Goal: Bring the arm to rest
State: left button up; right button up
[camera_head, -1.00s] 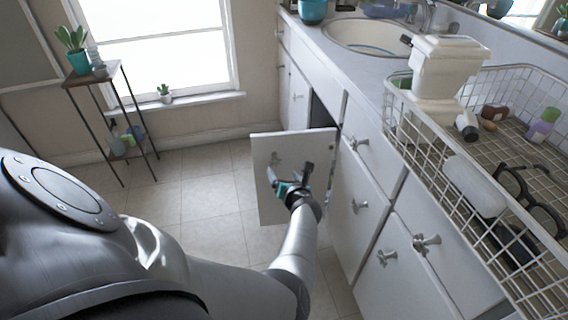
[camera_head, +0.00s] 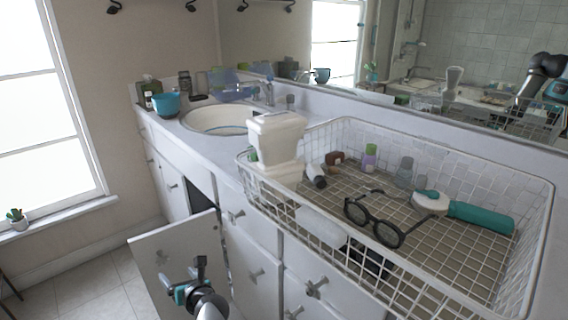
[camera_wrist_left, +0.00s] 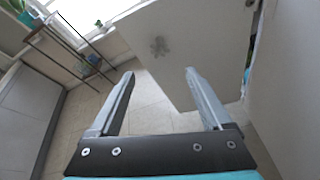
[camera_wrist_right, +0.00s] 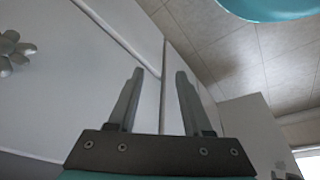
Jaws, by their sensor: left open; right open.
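My left gripper (camera_head: 190,280) is low at the left in the head view, in front of the open cabinet door (camera_head: 160,250). In the left wrist view its two fingers (camera_wrist_left: 158,100) are spread and empty, and the door (camera_wrist_left: 195,50) with its knob lies beyond them, apart from the fingers. My right gripper is outside the direct head view. In the right wrist view its fingers (camera_wrist_right: 157,100) are spread and empty, close to white cabinet fronts (camera_wrist_right: 100,90). Part of an arm (camera_head: 545,75) shows in the mirror.
The sink (camera_head: 215,118) is behind. Open floor (camera_head: 95,290) lies left of the door.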

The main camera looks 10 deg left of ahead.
pick_arm(q)
jog(key=s+d+f+m+t+h+p, duration=0.1)
jog(key=s+d+f+m+h+p, duration=0.35)
jog(key=m, duration=0.95)
jog(key=s+d+f+m+t+h+p, duration=0.15)
jog(key=s+d+f+m+h, duration=0.5)
jog(key=m, duration=0.65)
jog(key=s+d+f+m+g+p, duration=0.1)
jog(key=s+f+m+g, duration=0.1)
jog(key=s+m, duration=0.4)
jog(key=s+d+f+m+g+p, duration=0.1)
jog(key=s+m, duration=0.5)
jog(key=s, duration=0.7)
jog(key=s+d+f+m+g+p, duration=0.2)
jog(key=s+f+m+g, duration=0.3)
jog(key=s, duration=0.5)
jog(key=shift+s+f+m+p, duration=0.15)
jog(key=shift+f+m+p, duration=0.1)
jog(key=shift+m+p, duration=0.25)
pick_arm(e)
jog(key=s+d+f, duration=0.4)
jog(key=s+f, duration=0.2)
jog(key=s+d+f+g+h, duration=0.1)
jog(key=s+d+f, duration=0.3)
jog(key=s+f, duration=0.3)
jog(key=shift+s+f, duration=0.2)
jog(key=shift+f, duration=0.1)
